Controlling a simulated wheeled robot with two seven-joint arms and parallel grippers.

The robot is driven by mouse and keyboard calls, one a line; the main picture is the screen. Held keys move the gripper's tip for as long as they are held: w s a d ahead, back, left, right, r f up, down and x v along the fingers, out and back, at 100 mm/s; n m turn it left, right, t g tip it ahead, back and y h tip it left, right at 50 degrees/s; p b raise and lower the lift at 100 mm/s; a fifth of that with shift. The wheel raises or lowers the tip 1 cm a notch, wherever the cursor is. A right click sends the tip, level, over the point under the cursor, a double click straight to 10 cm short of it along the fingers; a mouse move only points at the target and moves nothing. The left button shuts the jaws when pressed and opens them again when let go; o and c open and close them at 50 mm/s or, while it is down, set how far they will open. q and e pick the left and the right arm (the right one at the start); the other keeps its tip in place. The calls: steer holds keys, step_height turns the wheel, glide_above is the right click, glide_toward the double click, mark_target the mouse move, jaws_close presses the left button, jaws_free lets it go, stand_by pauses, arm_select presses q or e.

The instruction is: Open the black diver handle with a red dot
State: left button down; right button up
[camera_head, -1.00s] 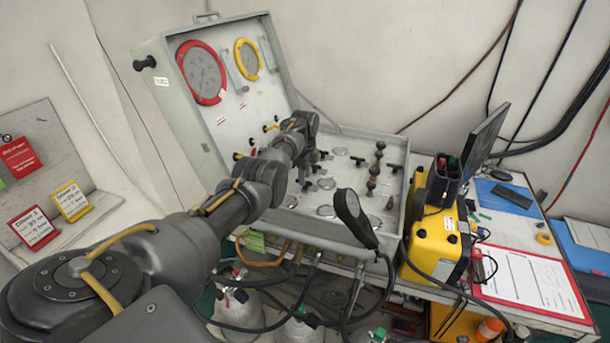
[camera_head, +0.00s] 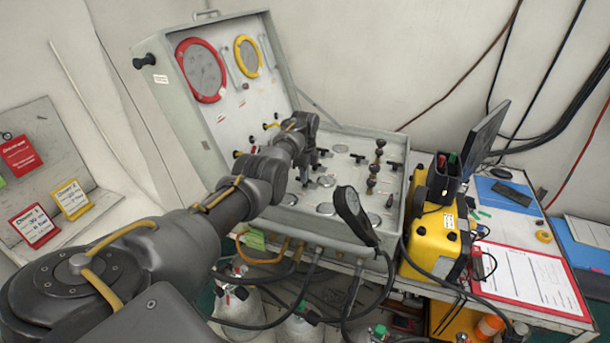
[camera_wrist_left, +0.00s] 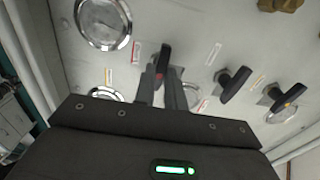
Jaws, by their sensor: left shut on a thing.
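In the left wrist view, a black handle (camera_wrist_left: 163,57) with a bit of red near its base stands between the two fingers of my left gripper (camera_wrist_left: 164,88). The gripper is shut on it. Two more black handles are to the right: a near one (camera_wrist_left: 235,84) and a farther one (camera_wrist_left: 288,95) with an orange-yellow dot. In the head view, my left gripper (camera_head: 306,139) is over the lower panel of the open grey case (camera_head: 170,88), and its own wrist hides the held handle. My right gripper is not in view.
Round gauges (camera_wrist_left: 103,22) and small labels surround the handles. Dark brown knobs (camera_head: 372,180) stand to the right on the panel. A black round-headed device (camera_head: 352,212) is at the case's front edge. A yellow box (camera_head: 434,240) stands right of the case.

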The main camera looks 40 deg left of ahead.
arm_select(q)
steer(key=shift+n, duration=0.7)
steer(key=n+p, duration=0.1)
steer(key=n, duration=0.1)
steer(key=shift+n, duration=0.3)
steer(key=n+p, duration=0.1)
steer(key=n, duration=0.3)
steer(key=shift+s+d, duration=0.1)
steer(key=n, duration=0.5)
steer(key=shift+n, duration=2.2)
